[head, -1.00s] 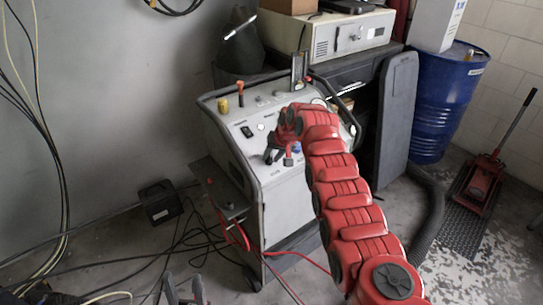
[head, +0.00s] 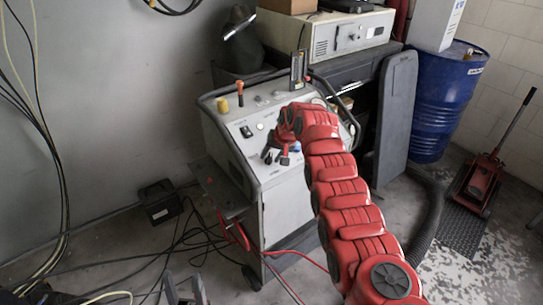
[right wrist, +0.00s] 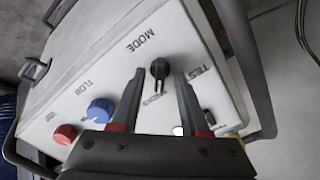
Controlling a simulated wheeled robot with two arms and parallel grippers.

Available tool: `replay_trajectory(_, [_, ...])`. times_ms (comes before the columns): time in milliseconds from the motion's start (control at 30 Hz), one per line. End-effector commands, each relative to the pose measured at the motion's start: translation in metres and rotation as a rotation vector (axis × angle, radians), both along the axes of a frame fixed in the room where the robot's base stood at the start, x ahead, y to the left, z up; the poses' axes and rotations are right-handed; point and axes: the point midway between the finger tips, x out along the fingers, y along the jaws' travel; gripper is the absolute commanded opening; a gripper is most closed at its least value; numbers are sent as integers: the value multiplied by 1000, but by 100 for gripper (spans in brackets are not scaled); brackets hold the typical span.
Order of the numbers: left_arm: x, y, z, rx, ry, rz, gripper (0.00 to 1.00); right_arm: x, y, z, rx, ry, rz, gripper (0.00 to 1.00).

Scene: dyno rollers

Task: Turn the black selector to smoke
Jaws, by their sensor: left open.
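The black selector (right wrist: 159,70) is a small round knob with a pointer bar, on the pale sloping panel under the word MODE in the right wrist view. Its bar points toward the bottom of that picture. Small lettering beside it is partly hidden and too blurred to read surely. My right gripper (right wrist: 159,80) is open, with one finger on each side of the selector; I cannot tell whether either touches it. In the head view the right gripper (head: 276,157) is over the front of the panel, and the selector is hidden. My left gripper (head: 185,292) is open and empty at the bottom edge.
A blue knob (right wrist: 101,110) under FLOW and a red knob (right wrist: 65,134) sit left of the selector in the right wrist view. The grey machine (head: 285,205) has a black tube handle (head: 207,98) around its panel. Cables lie on the floor at left.

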Motion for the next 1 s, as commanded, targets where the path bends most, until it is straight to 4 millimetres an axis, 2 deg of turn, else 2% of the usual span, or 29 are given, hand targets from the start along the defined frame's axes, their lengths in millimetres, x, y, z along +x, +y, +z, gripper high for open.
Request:
replay_trajectory(333, [0,0,-2,0,0,0,50,-2,-2,5,0,1,0,45])
replay_trajectory(567, [0,0,-6,0,0,0,50,-12,-9,25,0,-2,-1,45])
replay_trajectory(733, [0,0,-10,0,0,0,50,-24,-19,57,0,-6,-1,45])
replay_trajectory(933, [0,0,-16,0,0,0,50,-46,-36,106,0,-5,-1,45])
replay_trajectory(1000, [0,0,1,0,0,0,50,-50,-40,120,-1,1,-2,45])
